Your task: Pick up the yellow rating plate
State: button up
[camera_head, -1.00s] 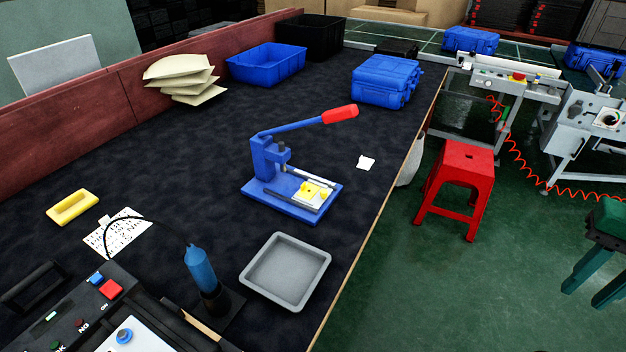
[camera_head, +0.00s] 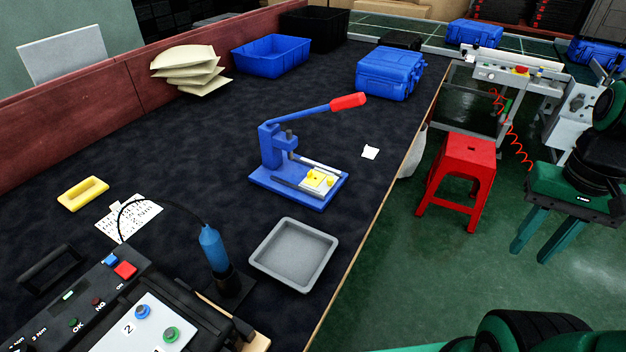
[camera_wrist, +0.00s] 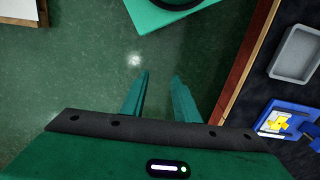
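A small yellow plate (camera_head: 320,179) lies on a pale fixture on the base of the blue hand press (camera_head: 300,187), whose red-tipped lever is raised. The plate also shows at the right edge of the wrist view (camera_wrist: 275,124).
A grey tray (camera_head: 293,254) sits in front of the press. A blue screwdriver-like tool (camera_head: 213,248) stands left of it, near a control box (camera_head: 120,305). A red stool (camera_head: 457,180) stands between the table and my gripper. A white tag (camera_head: 370,152) lies right of the press.

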jog(key=n+t+y, duration=0.5)
jog(key=n+y, duration=0.3)
jog(key=n, duration=0.8)
send_near(310, 172)
jog(key=s+d+f, duration=0.1)
jog(key=s+d, duration=0.2)
jog(key=s+d+f, duration=0.1)
jog(key=s+d, duration=0.2)
jog(key=s+d+f, duration=0.1)
jog(key=s+d, duration=0.2)
jog(key=s, duration=0.1)
jog(key=shift+f, duration=0.3)
jog(key=w+a+t+y, duration=0.1)
jog(key=w+a, duration=0.1)
jog(key=w+a+t+y, duration=0.1)
jog(key=w, duration=0.1)
jog(key=w+a+n+t, duration=0.1)
jog(key=w+a, duration=0.1)
jog(key=shift+w+a+r+y, duration=0.3)
jog(key=shift+w+a+y, duration=0.05)
jog(key=shift+w+y, duration=0.05)
jog(key=x, duration=1.1)
jog(key=shift+w+r, duration=0.15)
jog(key=shift+r, duration=0.25)
jog(key=shift+c, duration=0.3)
grip_shut()
